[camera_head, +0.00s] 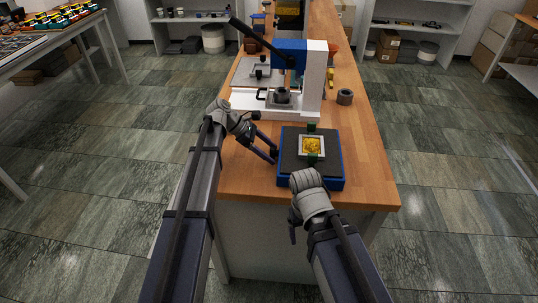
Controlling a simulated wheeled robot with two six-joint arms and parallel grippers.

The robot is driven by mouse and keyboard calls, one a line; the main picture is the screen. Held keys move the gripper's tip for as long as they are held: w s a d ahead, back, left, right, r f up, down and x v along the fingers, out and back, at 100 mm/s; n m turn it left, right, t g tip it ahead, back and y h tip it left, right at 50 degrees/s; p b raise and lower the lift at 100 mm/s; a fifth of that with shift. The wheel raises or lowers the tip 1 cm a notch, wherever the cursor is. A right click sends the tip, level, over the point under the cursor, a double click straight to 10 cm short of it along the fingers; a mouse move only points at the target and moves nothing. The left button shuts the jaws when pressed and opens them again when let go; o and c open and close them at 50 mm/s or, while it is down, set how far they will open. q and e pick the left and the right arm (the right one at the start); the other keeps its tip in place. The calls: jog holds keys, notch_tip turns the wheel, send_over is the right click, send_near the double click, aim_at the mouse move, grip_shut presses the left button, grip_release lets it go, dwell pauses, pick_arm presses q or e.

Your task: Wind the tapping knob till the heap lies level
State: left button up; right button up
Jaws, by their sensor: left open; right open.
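A yellow heap (312,146) lies in a pale square dish (301,154) on a black-topped blue stand (290,184). I cannot make out the tapping knob clearly. My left gripper (272,156) is open, its fingertips by the stand's left edge; contact cannot be told. My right gripper (293,230) is open and empty at the stand's near side, with its fingers partly hidden.
A white and blue lever press (315,80) with a black handle stands behind the stand on the wooden bench (365,170).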

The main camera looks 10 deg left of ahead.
pick_arm(q)
grip_shut()
jog(key=shift+s+t, duration=0.25)
jog(key=shift+t, duration=0.15)
jog(key=shift+w+m, duration=0.2)
jog(key=shift+m, duration=0.1)
dwell(0.3)
